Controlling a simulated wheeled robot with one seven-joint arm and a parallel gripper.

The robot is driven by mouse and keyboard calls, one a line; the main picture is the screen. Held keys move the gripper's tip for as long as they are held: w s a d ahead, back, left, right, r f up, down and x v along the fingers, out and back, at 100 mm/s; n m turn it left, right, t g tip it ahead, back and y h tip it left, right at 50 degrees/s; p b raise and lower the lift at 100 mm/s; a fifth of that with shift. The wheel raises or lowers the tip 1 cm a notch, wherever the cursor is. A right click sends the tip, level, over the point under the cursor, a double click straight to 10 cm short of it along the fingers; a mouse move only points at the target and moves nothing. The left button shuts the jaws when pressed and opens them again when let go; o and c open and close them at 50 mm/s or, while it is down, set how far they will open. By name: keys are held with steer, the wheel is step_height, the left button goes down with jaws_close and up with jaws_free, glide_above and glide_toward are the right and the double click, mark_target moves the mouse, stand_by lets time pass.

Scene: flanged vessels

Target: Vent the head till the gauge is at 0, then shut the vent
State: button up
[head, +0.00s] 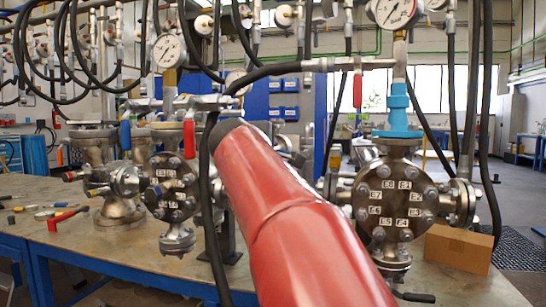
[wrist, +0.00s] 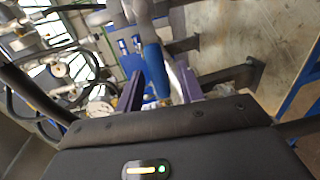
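In the wrist view my gripper (wrist: 160,88) is open, its two purple fingers apart. A blue lever handle (wrist: 156,70) lies between or just beyond the fingertips; I see no clear contact. In the head view my red arm covers the middle and hides my gripper. The right flanged vessel (head: 396,198) carries a gauge (head: 395,10), cut by the top edge, and a red handle (head: 357,90) on its pipe. The middle-left vessel (head: 170,188) has a gauge (head: 168,51) above, with a blue handle (head: 125,134) and a red handle (head: 189,138) near it. Needle readings are too small to tell.
The vessels stand on a workbench (head: 130,240). A cardboard box (head: 458,249) sits on it at right. Loose tools, one red-handled (head: 68,218), lie at left. Black hoses (head: 70,60) hang in loops, and one runs beside my arm. The bench's left front is mostly clear.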

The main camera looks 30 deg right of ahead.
steer(key=v, duration=0.6)
stand_by(0.3)
steer(key=s+a+f+m+g+y, duration=0.1)
steer(key=s+a+f+y, duration=0.3)
steer(key=f, duration=0.8)
steer(key=s+a+f+m+g+y+p, duration=0.1)
steer(key=s+a+f+m+y, duration=0.3)
steer(key=s+a+f, duration=0.4)
steer(key=s+a+f+m+g+y, duration=0.2)
steer(key=s+a+f, duration=0.4)
steer(key=f, duration=1)
steer(key=s+m+y, duration=0.1)
steer(key=s+y, duration=0.1)
steer(key=shift+s+g+p, duration=0.3)
steer(key=shift+p, duration=0.05)
steer(key=shift+a+f, duration=0.1)
steer(key=shift+a, duration=0.05)
